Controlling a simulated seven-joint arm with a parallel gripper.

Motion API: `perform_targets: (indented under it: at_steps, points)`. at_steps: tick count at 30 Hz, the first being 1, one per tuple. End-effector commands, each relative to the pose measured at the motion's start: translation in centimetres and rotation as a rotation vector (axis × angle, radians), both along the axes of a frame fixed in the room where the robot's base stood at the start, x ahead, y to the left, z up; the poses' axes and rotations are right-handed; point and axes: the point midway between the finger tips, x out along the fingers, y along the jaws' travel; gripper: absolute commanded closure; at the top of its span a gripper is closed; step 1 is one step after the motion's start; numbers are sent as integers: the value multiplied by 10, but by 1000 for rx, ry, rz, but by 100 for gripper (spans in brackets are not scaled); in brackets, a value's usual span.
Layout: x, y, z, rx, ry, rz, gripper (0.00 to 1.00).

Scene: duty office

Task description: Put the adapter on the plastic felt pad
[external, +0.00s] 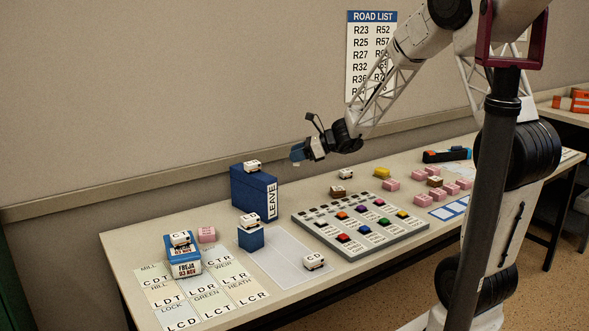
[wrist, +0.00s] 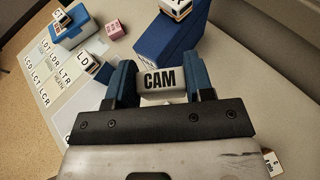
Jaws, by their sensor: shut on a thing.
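My gripper (external: 297,154) is raised above the table, a little right of and above the blue LEAVE box. In the wrist view its blue fingers (wrist: 163,78) are shut on a white block marked CAM (wrist: 158,83). No thing is labelled as an adapter; the held block may be it, but I cannot confirm this. A flat pale grey mat (external: 285,248) lies on the table below and may be the plastic felt pad. A white CD block (external: 313,262) stands near its front right edge. The rest of the mat is largely bare.
The LEAVE box (external: 253,192) carries a white block (external: 252,166). A small blue cube (external: 250,239) carries another (external: 249,220). A button panel (external: 360,226) stands right of the mat. A blue tin (external: 182,262) and lettered cards (external: 215,283) lie left. Pink blocks (external: 391,185) stand behind.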

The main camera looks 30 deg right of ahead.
Motion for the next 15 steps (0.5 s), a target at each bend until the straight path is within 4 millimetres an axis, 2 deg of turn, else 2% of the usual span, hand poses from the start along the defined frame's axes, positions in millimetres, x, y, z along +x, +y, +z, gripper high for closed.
perform_targets:
  at_steps: [1, 15]
  points:
    - [3, -14, -1, 0, 0, -17, 74]
    - [17, -126, -1, 0, 1, -150, 74]
